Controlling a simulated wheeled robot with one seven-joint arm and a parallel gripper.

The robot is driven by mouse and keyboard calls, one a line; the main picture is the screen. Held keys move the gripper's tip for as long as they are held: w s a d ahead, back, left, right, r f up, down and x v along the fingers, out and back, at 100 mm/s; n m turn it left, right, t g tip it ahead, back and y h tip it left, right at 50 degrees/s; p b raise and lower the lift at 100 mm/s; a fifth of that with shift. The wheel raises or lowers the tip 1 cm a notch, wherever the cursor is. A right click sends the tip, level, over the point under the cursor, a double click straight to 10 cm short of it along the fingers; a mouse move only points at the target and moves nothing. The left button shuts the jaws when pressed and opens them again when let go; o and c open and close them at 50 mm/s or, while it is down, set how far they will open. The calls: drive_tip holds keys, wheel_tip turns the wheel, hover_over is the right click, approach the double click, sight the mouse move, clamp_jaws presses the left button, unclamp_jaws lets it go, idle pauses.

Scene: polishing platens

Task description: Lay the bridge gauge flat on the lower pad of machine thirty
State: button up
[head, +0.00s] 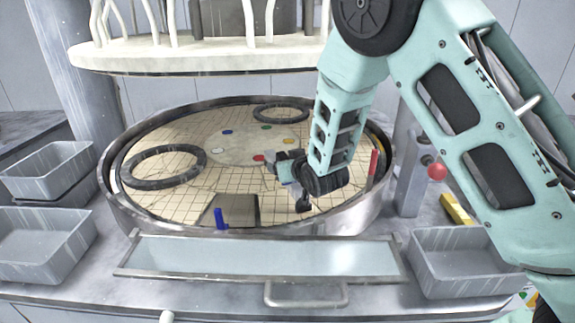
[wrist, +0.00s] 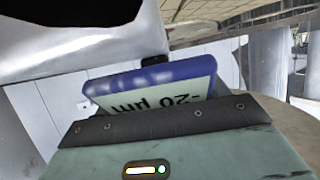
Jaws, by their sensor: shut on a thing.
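The lower pad (head: 190,200) is a round cream disc with a grid, inside a metal rim in the head view. My gripper (head: 287,173) is over its right half, partly hidden by my own wrist. In the wrist view my gripper is shut on the bridge gauge (wrist: 150,80), a blue-edged block with a pale face. Its face reads "-20 µm" upside down. Only a small bluish-white part of it shows in the head view; most is hidden. I cannot tell whether it touches the pad or is level.
Two dark rings (head: 163,167) (head: 282,113) lie on the pad. A dark square patch (head: 236,208) is at its front, beside a blue upright piece (head: 220,218). A red piece (head: 373,163) stands at the right rim. The upper platen (head: 200,58) hangs above the back. Grey bins flank the machine.

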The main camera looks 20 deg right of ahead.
drive_tip(key=shift+f+b, duration=0.4)
drive_tip(key=shift+b, duration=0.55)
idle(0.7)
idle(0.4)
drive_tip(key=o, duration=1.6)
drive_tip(key=shift+f, duration=0.1)
drive_tip(key=shift+s, duration=0.15)
drive_tip(key=b+v, duration=0.8)
drive_tip(key=v, duration=0.9)
drive_tip(key=shift+b, duration=0.4)
